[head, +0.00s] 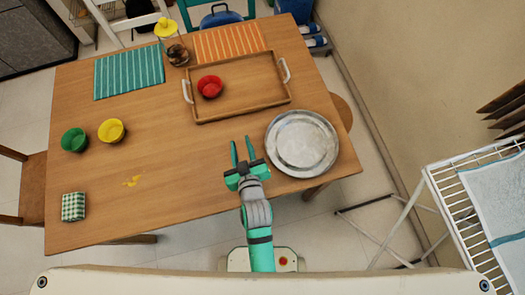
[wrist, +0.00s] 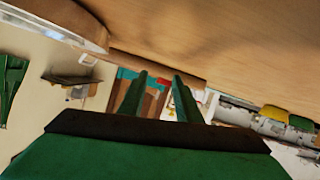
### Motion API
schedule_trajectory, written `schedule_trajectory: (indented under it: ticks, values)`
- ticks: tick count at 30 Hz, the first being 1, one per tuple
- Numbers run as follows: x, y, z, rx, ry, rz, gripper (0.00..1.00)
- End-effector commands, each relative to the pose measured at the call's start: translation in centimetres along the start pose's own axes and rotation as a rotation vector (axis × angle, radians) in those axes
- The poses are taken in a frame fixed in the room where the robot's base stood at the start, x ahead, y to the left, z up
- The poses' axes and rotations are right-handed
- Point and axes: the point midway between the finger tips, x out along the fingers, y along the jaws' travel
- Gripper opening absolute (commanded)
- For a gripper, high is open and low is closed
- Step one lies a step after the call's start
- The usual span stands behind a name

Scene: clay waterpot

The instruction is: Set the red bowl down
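The red bowl (head: 209,87) sits upright inside the wooden tray (head: 243,112), in its left part, in the head view. My gripper (head: 241,148) is over the front part of the table, nearer to me than the tray and apart from the bowl. Its two green fingers are spread with nothing between them. The wrist view also shows the fingers of my gripper (wrist: 158,97) apart and empty.
A round metal platter (head: 302,142) lies right of my gripper. A green bowl (head: 74,140), a yellow bowl (head: 111,131) and a checkered box (head: 73,206) stand at the left. A yellow-topped glass jar (head: 177,53) stands behind the tray. The table's middle (head: 165,165) is mostly clear.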

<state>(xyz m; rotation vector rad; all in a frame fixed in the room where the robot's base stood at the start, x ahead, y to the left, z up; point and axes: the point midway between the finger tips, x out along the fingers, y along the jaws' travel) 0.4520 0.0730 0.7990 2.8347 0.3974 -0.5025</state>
Motion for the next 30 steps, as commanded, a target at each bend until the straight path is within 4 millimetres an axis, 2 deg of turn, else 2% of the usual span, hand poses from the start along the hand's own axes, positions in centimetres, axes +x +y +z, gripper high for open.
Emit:
schedule_trajectory:
  ticks: [1, 3, 9, 14, 18, 24, 30]
  values:
    - [-1.8, 0.3, 1.2, 0.020, -0.005, 0.024, 0.31]
    - [-4.1, 0.7, 2.2, 0.050, 0.001, 0.056, 0.31]
    - [-10.9, 1.5, 3.9, 0.127, 0.027, 0.139, 0.31]
    - [-16.3, 1.7, 4.1, 0.183, 0.054, 0.191, 0.31]
    - [-20.4, 1.6, 3.5, 0.223, 0.081, 0.224, 0.31]
    - [-23.6, 1.4, 2.5, 0.258, 0.107, 0.244, 0.31]
    - [-24.2, 1.3, 2.2, 0.266, 0.116, 0.248, 0.31]
